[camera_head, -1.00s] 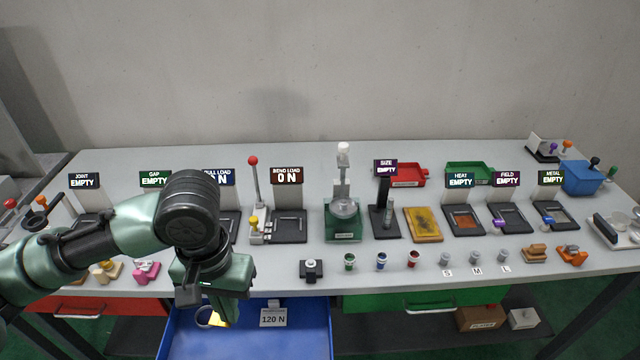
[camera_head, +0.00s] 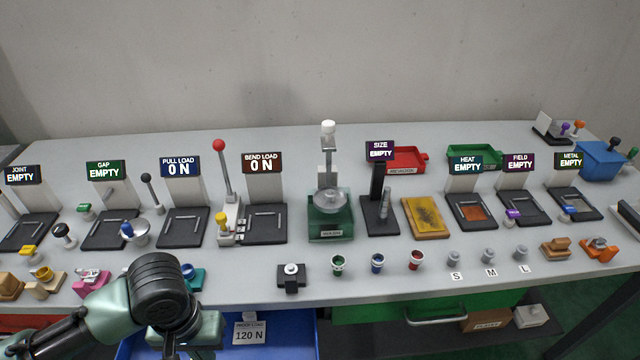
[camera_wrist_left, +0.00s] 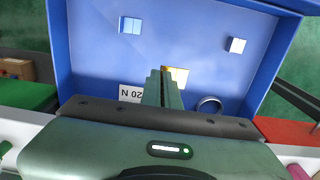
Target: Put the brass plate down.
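The brass plate (camera_wrist_left: 178,76) shows in the left wrist view as a small yellow piece at the tips of my left gripper (camera_wrist_left: 165,75). The fingers are close together on it and partly hide it. Below them is the blue drawer (camera_wrist_left: 90,50), with a ring (camera_wrist_left: 210,104) and a white 120 N card (camera_wrist_left: 132,93) in it. I cannot tell whether the plate touches the drawer floor. In the head view my left gripper (camera_head: 185,350) is cut off by the bottom edge, and the plate is hidden. My right gripper is not in view.
The grey bench (camera_head: 300,270) carries several test stations with signs, including a bend load station (camera_head: 265,225) and a green scale (camera_head: 330,225). Small cups and a black fixture (camera_head: 291,279) line the front edge.

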